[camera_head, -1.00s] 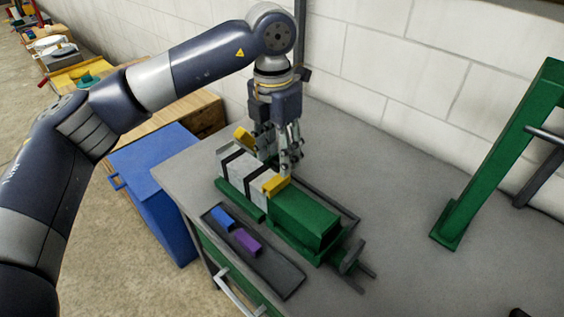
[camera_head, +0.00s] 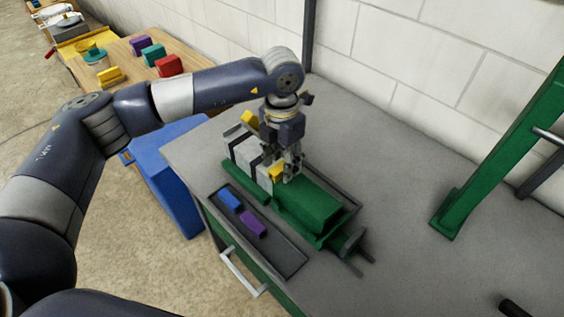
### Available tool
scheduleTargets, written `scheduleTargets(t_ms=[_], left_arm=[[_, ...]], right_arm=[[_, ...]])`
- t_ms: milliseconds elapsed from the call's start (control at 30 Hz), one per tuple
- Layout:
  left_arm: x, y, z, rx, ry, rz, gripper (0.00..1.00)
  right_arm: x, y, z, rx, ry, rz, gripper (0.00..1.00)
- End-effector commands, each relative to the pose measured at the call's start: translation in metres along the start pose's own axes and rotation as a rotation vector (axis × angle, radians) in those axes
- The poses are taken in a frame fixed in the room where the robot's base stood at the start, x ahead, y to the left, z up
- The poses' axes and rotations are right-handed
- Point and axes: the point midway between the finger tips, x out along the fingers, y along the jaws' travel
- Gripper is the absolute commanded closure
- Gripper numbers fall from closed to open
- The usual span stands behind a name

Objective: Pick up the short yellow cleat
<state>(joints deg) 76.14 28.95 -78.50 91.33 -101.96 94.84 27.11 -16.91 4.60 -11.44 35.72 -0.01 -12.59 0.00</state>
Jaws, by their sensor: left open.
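One yellow cleat (camera_head: 276,172) sits at the near right end of the grey block with black bands, beside the green block. Contact cannot be made out. My right gripper is not in view.
The green vise-like fixture (camera_head: 325,237) holds the blocks on the grey bench (camera_head: 420,200). A dark tray (camera_head: 285,257) with a blue and a purple piece lies in front. A green post (camera_head: 480,165) stands right. A blue bin (camera_head: 165,185) and wooden table (camera_head: 122,47) are left.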

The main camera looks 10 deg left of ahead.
Motion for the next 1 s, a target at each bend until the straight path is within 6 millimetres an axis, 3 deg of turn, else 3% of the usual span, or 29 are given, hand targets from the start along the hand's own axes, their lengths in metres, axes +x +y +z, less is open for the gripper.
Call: scheduleTargets(t_ms=[300, 500, 1000], left_arm=[[0.0076, -0.0002, 0.0004, 0.001, -0.002, 0.0, 0.56], [0.0072, -0.0003, 0.0004, 0.001, -0.001, 0.0, 1.0], [0.0013, 0.0001, 0.0011, 0.0, -0.003, 0.001, 1.0]], right_arm=[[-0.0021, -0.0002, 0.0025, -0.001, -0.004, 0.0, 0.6], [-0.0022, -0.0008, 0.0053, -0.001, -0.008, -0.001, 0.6], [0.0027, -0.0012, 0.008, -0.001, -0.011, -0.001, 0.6]])
